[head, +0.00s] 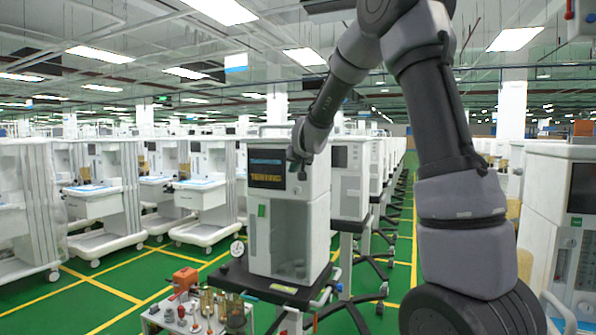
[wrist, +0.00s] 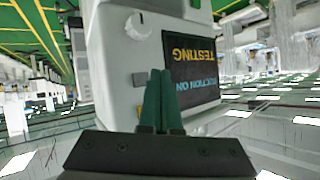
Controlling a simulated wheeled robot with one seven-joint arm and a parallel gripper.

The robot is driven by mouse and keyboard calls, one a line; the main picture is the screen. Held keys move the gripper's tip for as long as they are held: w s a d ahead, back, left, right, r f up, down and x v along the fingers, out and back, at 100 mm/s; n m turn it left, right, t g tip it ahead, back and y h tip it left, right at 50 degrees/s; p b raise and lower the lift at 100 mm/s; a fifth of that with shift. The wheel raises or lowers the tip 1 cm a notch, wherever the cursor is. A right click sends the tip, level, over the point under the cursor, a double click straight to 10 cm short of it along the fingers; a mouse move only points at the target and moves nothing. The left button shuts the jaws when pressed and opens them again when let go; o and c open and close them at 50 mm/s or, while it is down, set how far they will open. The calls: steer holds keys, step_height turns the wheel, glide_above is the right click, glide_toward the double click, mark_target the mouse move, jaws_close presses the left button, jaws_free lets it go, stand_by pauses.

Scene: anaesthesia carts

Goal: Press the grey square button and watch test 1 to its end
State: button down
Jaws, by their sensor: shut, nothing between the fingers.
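The white machine (head: 285,215) stands on a dark base in the head view. Its dark screen (head: 266,169) shows yellow text. In the wrist view the picture is upside down, and the screen (wrist: 190,62) reads "TESTING" in yellow, with a blue line ending in "CTION ON" partly cut off by the fingers. A small grey square button (wrist: 139,79) sits on the white panel beside the screen. My gripper (wrist: 160,73) is shut and empty, its green fingertips close to the panel beside the button; I cannot tell whether they touch. In the head view my gripper (head: 297,164) hides the button.
A round knob (wrist: 138,25) is on the same panel. A small bench with brass fittings (head: 205,305) and a gauge stands front left of the machine. More white carts line both sides. Green floor with yellow lines is open at left.

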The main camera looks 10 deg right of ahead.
steer(key=s+a, duration=0.2)
steer(key=s, duration=0.1)
stand_by(0.7)
steer(key=s+d+r+g+y, duration=0.1)
steer(key=s+r+y, duration=0.1)
steer(key=s+r, duration=0.45)
steer(key=s+d+f+m+g, duration=0.1)
steer(key=s+d+f+g, duration=0.1)
steer(key=s, duration=1.3)
steer(key=s+d+f+g, duration=0.2)
steer(key=s+d, duration=0.1)
steer(key=s, duration=1.3)
steer(key=shift+s+d+f+m, duration=0.2)
steer(key=shift+s+f+m, duration=0.1)
steer(key=shift+f+m, duration=0.1)
